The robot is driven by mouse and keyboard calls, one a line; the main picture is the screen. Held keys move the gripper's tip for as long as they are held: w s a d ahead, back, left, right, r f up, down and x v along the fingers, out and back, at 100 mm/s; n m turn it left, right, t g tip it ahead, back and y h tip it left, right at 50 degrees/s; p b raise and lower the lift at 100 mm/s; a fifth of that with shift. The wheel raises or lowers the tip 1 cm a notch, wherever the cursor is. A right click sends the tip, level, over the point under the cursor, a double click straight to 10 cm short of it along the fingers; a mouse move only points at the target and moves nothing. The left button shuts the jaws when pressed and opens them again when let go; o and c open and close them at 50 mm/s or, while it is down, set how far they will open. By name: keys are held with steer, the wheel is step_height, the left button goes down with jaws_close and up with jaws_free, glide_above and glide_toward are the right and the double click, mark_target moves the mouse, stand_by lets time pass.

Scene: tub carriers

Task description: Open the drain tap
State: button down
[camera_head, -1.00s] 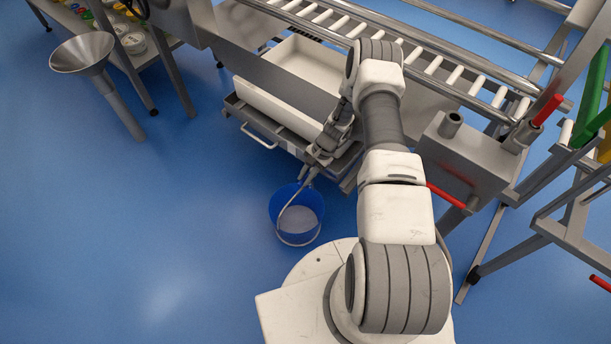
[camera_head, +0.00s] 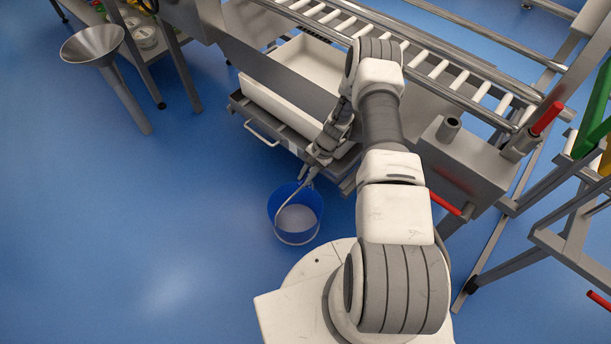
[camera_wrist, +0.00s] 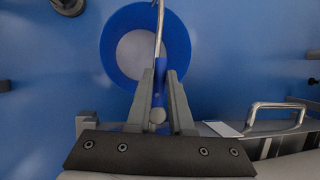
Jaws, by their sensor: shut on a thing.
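No part in view is clearly marked as the drain tap. A red lever (camera_head: 445,203) sticks out low on the front of the grey metal box, right of my arm. A thicker red handle (camera_head: 547,118) stands at the box's upper right. My gripper (camera_head: 311,175) is near the front edge of the tray shelf, left of the box.
A white tray (camera_head: 268,100) lies on a shelf with a bar handle (camera_head: 262,133). A roller conveyor (camera_head: 440,69) runs behind. A metal funnel (camera_head: 92,44) stands at the left. The blue floor at left is clear.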

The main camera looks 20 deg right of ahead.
steer(key=shift+s, duration=0.1)
steer(key=c, duration=1.1)
jaws_free()
steer(key=p+v, duration=0.5)
steer(key=v, duration=1.2)
steer(key=shift+d+r, duration=0.1)
steer(key=shift+r, duration=0.1)
